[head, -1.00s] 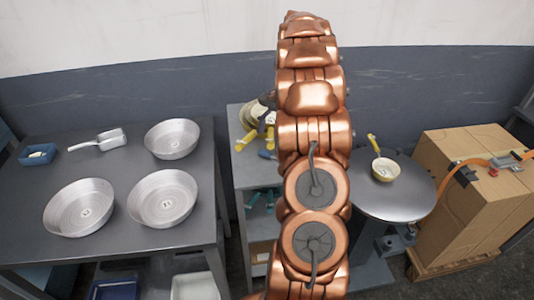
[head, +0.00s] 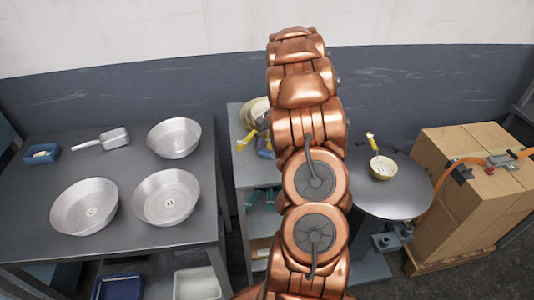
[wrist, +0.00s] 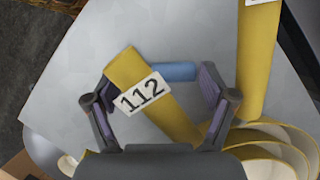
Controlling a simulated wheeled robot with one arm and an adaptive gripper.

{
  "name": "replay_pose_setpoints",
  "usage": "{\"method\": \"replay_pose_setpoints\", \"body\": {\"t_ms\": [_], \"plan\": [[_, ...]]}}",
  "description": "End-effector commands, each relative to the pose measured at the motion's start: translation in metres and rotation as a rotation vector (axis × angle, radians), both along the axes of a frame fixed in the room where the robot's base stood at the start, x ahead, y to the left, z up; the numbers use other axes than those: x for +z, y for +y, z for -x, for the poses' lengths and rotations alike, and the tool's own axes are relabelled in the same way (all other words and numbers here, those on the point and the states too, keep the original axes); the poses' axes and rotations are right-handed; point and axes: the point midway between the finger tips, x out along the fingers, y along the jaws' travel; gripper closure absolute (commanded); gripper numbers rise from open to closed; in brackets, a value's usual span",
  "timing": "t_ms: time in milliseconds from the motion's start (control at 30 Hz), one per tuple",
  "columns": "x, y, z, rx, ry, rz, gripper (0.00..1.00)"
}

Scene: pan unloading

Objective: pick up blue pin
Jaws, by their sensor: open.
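The blue pin (wrist: 174,71) lies on a pale grey surface (wrist: 190,30) in the wrist view. It sits between the fingers of my open gripper (wrist: 158,88), nearer the fingertips. A yellow handle (wrist: 180,121) with a "112" label crosses in front of the pin's left end and hides part of it. I cannot tell whether either finger touches the pin. In the head view, my copper arm reaches over the shelf unit and hides most of the gripper. I cannot make out the pin clearly there.
A second yellow handle (wrist: 258,60) and stacked bowls (wrist: 272,137) stand close to the right finger. In the head view, three metal pans (head: 166,197) and a scoop (head: 100,139) are on the left table. A yellow ladle (head: 383,167) lies on the round table (head: 395,203), with boxes (head: 470,195) right.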

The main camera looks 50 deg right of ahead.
Motion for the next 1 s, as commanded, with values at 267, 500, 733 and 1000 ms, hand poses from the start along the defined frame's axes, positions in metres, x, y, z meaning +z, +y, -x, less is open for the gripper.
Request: {"method": "replay_pose_setpoints", "body": {"t_ms": [267,500,733,1000], "plan": [[0.0001,0.0002,0.0000,0.000,0.001,-0.001,0.41],[-0.0005,0.0005,0.0005,0.001,0.002,-0.002,0.62],[-0.0020,0.0008,0.0012,0.001,0.006,-0.003,0.70],[-0.0036,0.0012,0.0023,0.001,0.009,-0.005,0.75]]}}
